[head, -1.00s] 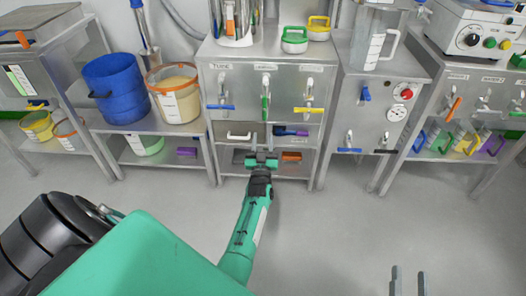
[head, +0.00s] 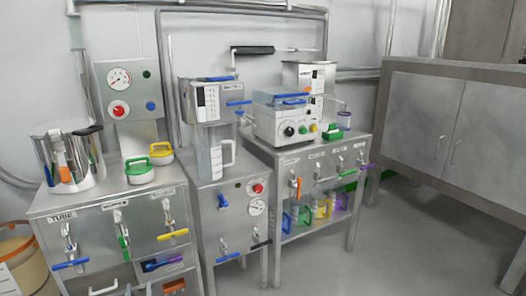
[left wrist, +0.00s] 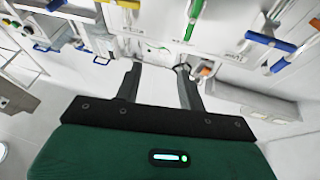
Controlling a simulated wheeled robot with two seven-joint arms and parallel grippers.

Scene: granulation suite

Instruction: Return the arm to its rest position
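My left gripper (left wrist: 160,92) is open in the left wrist view, with its two dark fingers spread apart and nothing between them. In the head view only what seem to be its grey fingertips (head: 138,290) show at the bottom edge, in front of the cabinet labelled TUBE (head: 112,212). The rest of the left arm is out of the head view. My right arm and gripper are in neither view now.
A steel pot (head: 68,160) and a green-lidded container (head: 139,171) stand on the TUBE cabinet. A clear jug (head: 213,158) stands on the middle cabinet. A bench with colored handles (head: 318,162) stands right of it. Open floor (head: 415,250) lies at right.

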